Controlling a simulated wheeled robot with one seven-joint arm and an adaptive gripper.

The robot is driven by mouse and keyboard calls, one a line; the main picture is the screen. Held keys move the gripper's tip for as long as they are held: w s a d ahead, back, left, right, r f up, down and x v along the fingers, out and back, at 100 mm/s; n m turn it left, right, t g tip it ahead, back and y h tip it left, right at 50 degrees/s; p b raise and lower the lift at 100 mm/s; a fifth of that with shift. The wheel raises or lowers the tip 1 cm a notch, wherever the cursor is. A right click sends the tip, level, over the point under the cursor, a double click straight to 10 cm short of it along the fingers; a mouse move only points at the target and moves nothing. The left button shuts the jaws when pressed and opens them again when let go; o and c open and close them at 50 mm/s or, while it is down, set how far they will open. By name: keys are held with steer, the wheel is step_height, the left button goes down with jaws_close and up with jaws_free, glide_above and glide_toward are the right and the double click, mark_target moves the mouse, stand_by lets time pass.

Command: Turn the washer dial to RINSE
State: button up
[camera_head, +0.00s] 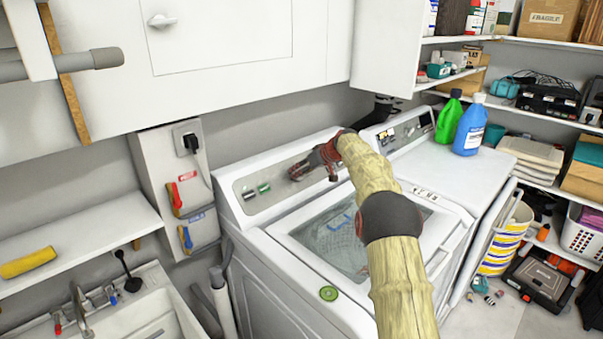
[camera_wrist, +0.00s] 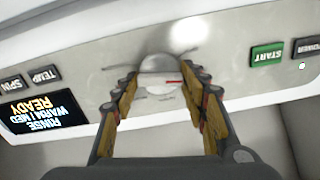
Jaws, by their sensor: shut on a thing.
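The washer (camera_head: 300,260) stands in the middle of the head view, with a grey control panel (camera_head: 250,180) along its back. My gripper (camera_head: 305,168) is at this panel and hides the dial in the head view. In the wrist view the round silver dial (camera_wrist: 158,66) sits between the two fingers of my gripper (camera_wrist: 162,86), which are shut on it. A short red pointer mark shows on the dial's right side. The panel display (camera_wrist: 38,114), upside down in the wrist view, reads RINSE, WARM, MED and READY.
A green START button (camera_wrist: 268,54) and a dark POWER button (camera_wrist: 307,46) lie right of the dial in the wrist view. TEMP and SPIN buttons are left. A green bottle (camera_head: 448,118) and a blue bottle (camera_head: 470,126) stand on the neighbouring machine. Cabinets (camera_head: 225,60) hang above.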

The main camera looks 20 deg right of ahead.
steer(key=o, duration=1.2)
steer(key=shift+c, duration=0.2)
steer(key=shift+d, duration=0.1)
steer(key=v, duration=1.2)
